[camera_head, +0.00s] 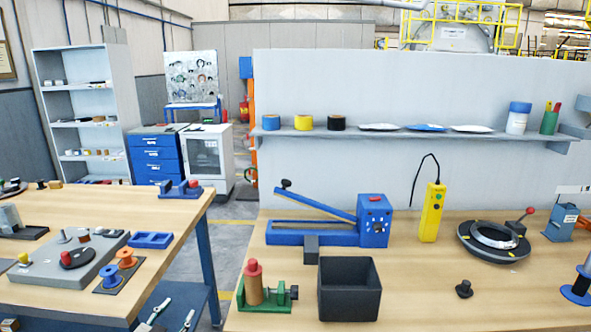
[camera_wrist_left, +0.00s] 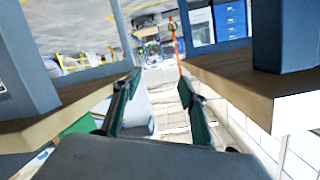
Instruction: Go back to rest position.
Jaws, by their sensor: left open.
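My left gripper (camera_head: 172,314) shows at the bottom left of the head view, low in the gap between the two tables. In the left wrist view, its two dark green fingers (camera_wrist_left: 161,84) are spread apart with nothing between them. Table edges lie on both sides of the fingers in that view. My right gripper is not in view.
The right table holds a black bin (camera_head: 349,290), a green stand (camera_head: 268,303) with a copper-coloured, red-topped cylinder, a blue machine (camera_head: 374,222), a yellow pendant (camera_head: 432,212) and a dark ring fixture (camera_head: 492,241). The left table (camera_head: 165,262) holds blue and orange spools.

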